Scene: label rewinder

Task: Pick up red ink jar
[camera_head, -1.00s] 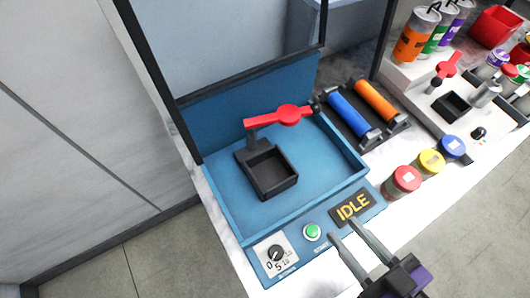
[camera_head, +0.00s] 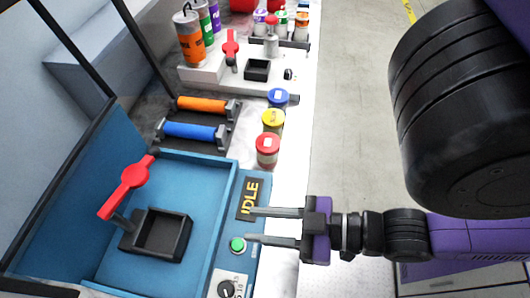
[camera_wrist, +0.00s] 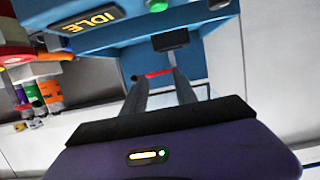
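The red ink jar (camera_head: 267,148) has a red lid with a small white label and stands upright on the white counter, just past the corner of the blue machine. My gripper (camera_head: 249,226) points left over the machine's front panel, nearer than the jar and apart from it. Its two fingers are spread with nothing between them. In the wrist view the fingers (camera_wrist: 160,80) also show apart and empty. A red shape at the left edge of the wrist view may be the jar, but I cannot tell.
Yellow (camera_head: 272,119) and blue (camera_head: 278,97) jars stand in line behind the red one. The blue machine (camera_head: 215,200) has an IDLE display (camera_head: 250,198), green button (camera_head: 237,245) and red lever (camera_head: 130,187). Orange and blue rollers (camera_head: 190,132) lie left of the jars. Open floor is at right.

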